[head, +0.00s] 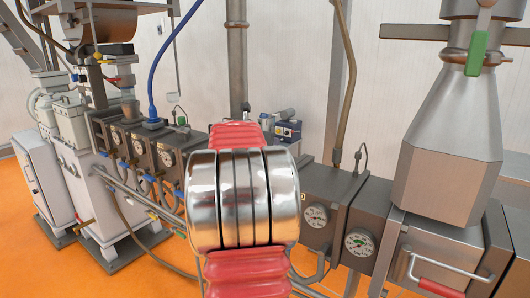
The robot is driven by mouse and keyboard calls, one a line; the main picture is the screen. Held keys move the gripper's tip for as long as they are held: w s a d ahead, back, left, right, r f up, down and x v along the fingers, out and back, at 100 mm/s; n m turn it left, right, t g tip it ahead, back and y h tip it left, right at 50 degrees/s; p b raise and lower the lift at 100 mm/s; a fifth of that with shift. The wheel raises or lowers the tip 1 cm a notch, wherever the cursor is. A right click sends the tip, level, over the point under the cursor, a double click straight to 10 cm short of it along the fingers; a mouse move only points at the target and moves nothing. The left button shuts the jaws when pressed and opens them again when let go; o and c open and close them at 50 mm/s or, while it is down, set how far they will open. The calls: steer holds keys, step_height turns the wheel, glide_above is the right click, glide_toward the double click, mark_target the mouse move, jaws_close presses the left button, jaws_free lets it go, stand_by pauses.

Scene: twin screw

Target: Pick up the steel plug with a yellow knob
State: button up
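I cannot make out a steel plug with a yellow knob in the head view. A large part of shiny steel rings with red ribbed pieces above and below fills the centre foreground. It looks like a joint of my own arm. It hides the middle of the machine behind it. I cannot make out my gripper's fingers.
A long dark machine barrel (335,190) with pressure gauges (360,243) runs behind the arm. A steel hopper (450,130) stands at right, above a red handle (440,288). A white cabinet (42,180) stands at left. Orange floor (150,265) shows at lower left.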

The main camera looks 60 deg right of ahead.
steer(key=shift+c, duration=0.2)
jaws_close()
stand_by(0.3)
steer(key=shift+r, duration=0.15)
step_height(320, 180, up, 10)
steer(key=shift+f, duration=0.1)
stand_by(0.5)
stand_by(0.5)
